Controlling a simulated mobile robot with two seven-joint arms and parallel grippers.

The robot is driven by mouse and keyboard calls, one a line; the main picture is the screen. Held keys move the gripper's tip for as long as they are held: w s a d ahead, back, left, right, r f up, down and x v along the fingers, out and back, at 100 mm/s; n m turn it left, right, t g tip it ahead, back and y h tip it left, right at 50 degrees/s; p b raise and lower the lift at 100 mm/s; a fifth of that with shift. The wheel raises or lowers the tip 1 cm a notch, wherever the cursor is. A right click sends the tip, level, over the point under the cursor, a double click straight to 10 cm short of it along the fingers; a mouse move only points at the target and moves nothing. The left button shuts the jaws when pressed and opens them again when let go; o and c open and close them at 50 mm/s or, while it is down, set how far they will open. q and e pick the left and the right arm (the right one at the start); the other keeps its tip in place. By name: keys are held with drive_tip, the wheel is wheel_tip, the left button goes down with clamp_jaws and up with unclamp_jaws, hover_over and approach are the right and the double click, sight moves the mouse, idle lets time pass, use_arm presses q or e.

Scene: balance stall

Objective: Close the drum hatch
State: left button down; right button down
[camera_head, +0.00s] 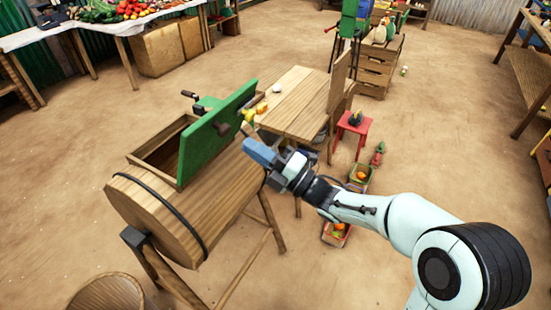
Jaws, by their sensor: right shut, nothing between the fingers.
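A wooden drum (159,215) lies on its side on a wooden stand at the left. Its green hatch (212,138) stands up, tilted open, with a dark knob on its outer face. The rectangular wooden opening (158,150) behind the hatch is uncovered. My right gripper (250,140) is shut and empty. It is just right of the hatch, near its outer face; I cannot tell whether it touches. My left gripper is not in view.
A wooden table (290,105) stands behind the drum. A red stool (351,130) and small crates of produce (360,178) stand to its right. A round wooden top (108,292) is at the bottom left. Open dirt floor lies at the right.

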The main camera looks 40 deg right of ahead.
sight(228, 130)
drive_tip(key=shift+p+x, duration=0.45)
drive_tip(key=shift+x, duration=1.75)
